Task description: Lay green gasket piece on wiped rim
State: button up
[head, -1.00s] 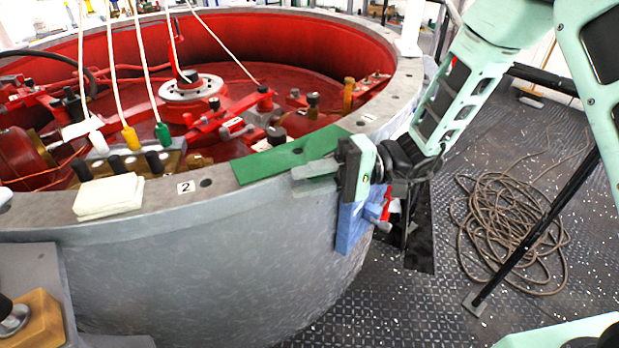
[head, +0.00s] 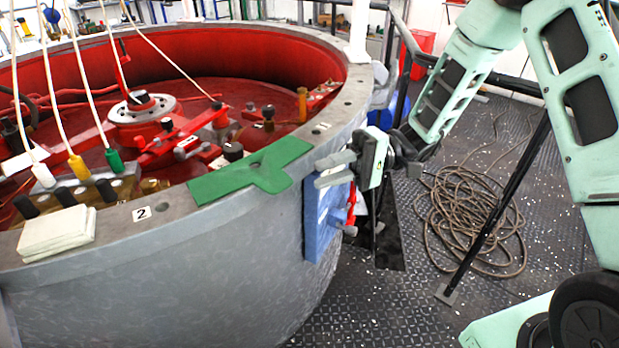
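The green gasket piece (head: 236,180) lies flat on the grey rim (head: 170,190) of the large round housing. It is T-shaped, with a short tab pointing to the rim's outer edge. My gripper (head: 322,169) is just right of the gasket, beyond the rim's outer edge. Its two grey fingers are parted, with nothing visible between them. A gap shows between the fingers and the gasket.
A stack of white cloths (head: 57,232) lies on the rim at left, near a "2" label (head: 142,213). A blue panel (head: 322,220) is on the outer wall below my gripper. Coiled rope (head: 470,215) lies on the deck at right. Red machinery fills the housing.

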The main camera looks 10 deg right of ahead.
jog(key=s+a+r+n+t+h, duration=0.1)
jog(key=s+n+t+h, duration=0.3)
jog(key=s+h, duration=1.3)
jog(key=s+n, duration=0.1)
jog(key=s, duration=0.2)
jog(key=shift+s+r, duration=0.15)
jog(key=shift+r, duration=0.05)
jog(key=shift+r, duration=0.1)
notch_tip(320, 180, up, 15)
jog(key=p, duration=1.5)
jog(key=shift+r+p, duration=0.15)
jog(key=shift+p, duration=0.15)
